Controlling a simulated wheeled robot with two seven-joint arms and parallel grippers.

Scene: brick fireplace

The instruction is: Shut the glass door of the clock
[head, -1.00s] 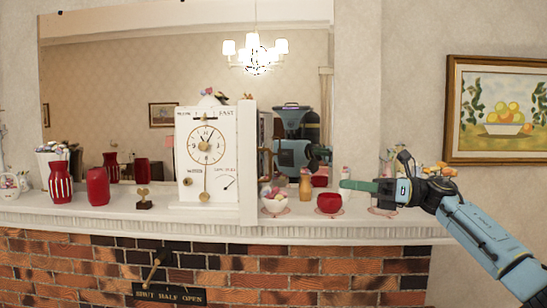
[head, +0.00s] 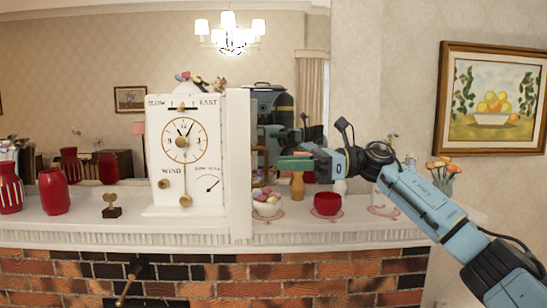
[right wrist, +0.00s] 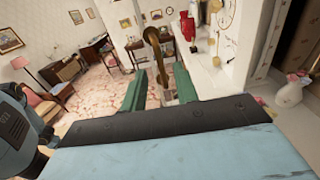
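The white clock (head: 184,190) stands upright on the mantel, its round dial facing me uncovered. Its door (head: 239,165) stands open at the clock's right side and shows nearly edge-on as a tall white frame; I cannot make out the glass. A brass loop handle (head: 262,155) sits on the door's right side. It also shows in the right wrist view (right wrist: 152,42), ahead of and between my fingertips. My right gripper (head: 288,163) has its green fingers apart and empty, just right of the handle; it also shows in the right wrist view (right wrist: 158,75). My left gripper is out of view.
A bowl of colourful eggs or sweets (head: 266,206), a tan bottle (head: 297,186) and a red bowl (head: 327,204) stand on the mantel (head: 330,236) below my right gripper. A small trophy (head: 111,208) and red vases (head: 54,192) stand left. A mirror (head: 60,60) is behind.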

